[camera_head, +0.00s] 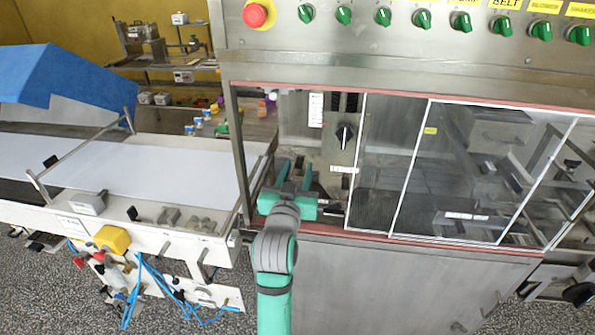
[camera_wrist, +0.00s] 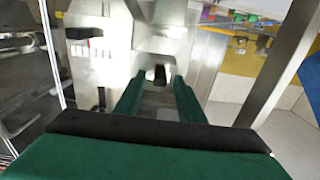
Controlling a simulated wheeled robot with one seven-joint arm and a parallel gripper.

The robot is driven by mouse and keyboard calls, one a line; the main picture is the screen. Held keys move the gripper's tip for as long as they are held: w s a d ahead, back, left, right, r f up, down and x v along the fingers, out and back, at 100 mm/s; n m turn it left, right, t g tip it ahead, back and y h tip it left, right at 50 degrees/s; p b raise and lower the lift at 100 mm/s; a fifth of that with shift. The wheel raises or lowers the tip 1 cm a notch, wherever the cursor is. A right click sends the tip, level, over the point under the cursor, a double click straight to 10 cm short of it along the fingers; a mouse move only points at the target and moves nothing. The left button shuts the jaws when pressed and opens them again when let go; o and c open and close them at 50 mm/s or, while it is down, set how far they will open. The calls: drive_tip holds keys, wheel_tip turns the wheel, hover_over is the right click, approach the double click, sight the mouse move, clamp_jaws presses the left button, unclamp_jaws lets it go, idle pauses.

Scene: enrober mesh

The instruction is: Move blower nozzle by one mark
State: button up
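My gripper (camera_head: 300,165) reaches through the open left part of the enrober housing (camera_head: 236,160). Its two green fingers stand apart in both views. In the wrist view, a small black knob (camera_wrist: 159,75) shows between the fingertips of my gripper (camera_wrist: 158,82), with a visible gap on either side. I cannot tell for sure that this knob belongs to the blower nozzle. My fingers and wrist hide part of the mechanism.
Clear sliding panels (camera_head: 430,165) cover the housing to the right. Its left post (camera_head: 239,150) stands close beside my arm. A control panel (camera_head: 410,45) with green knobs and a red button (camera_head: 255,14) is above. A white conveyor belt (camera_head: 150,170) lies to the left.

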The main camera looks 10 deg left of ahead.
drive_tip(key=s, duration=1)
drive_tip(key=shift+s, duration=0.25)
drive_tip(key=shift+s, duration=0.1)
drive_tip(key=s+d+f+n+g+y, duration=0.1)
drive_tip(key=s+d+f, duration=0.2)
drive_tip(key=s+f, duration=0.7)
drive_tip(key=s+d+f+n, duration=0.1)
drive_tip(key=s+d+f, duration=0.35)
drive_tip(key=f, duration=0.85)
drive_tip(key=s+d+f+m, duration=0.1)
drive_tip(key=s+f, duration=0.1)
drive_tip(key=s, duration=1.1)
drive_tip(key=s+d+f+m+g+h, duration=0.1)
drive_tip(key=s+d+f, duration=0.1)
drive_tip(key=s, duration=1.1)
drive_tip(key=shift+f+g, duration=0.3)
drive_tip(key=shift+f, duration=0.25)
drive_tip(key=shift+d, duration=0.1)
